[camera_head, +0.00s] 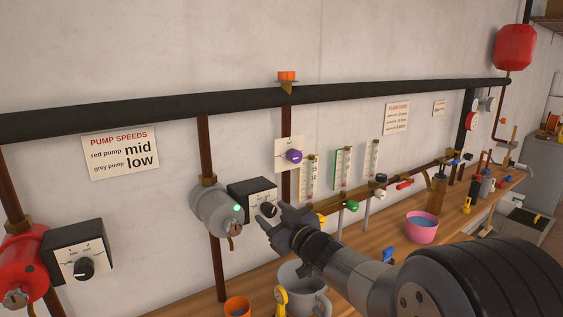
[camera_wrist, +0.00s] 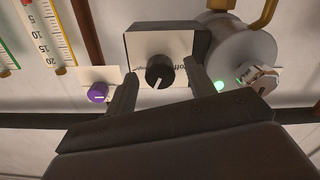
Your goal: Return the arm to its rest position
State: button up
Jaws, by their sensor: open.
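My gripper (camera_head: 272,211) is at the end of my arm, which reaches in from the lower right in the head view. It is in front of the grey pump's control box (camera_head: 250,190), close to its black knob (camera_head: 268,209). In the wrist view the two fingers (camera_wrist: 157,85) are apart, on either side of the black knob (camera_wrist: 160,72), with nothing clearly held. I cannot tell whether a finger touches the knob. The grey pump (camera_head: 212,207) is left of the box, with a lit green lamp (camera_head: 237,208).
A purple knob (camera_head: 294,156) and several gauges (camera_head: 343,168) are near my gripper. Below, a wooden bench (camera_head: 386,252) holds a grey mug (camera_head: 300,287), an orange cup (camera_head: 238,306) and a pink bowl (camera_head: 421,227). A black pipe (camera_head: 190,107) runs along the wall above.

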jog(key=shift+m, duration=0.3)
jog(key=shift+f+b, duration=0.1)
jog(key=shift+b, duration=0.2)
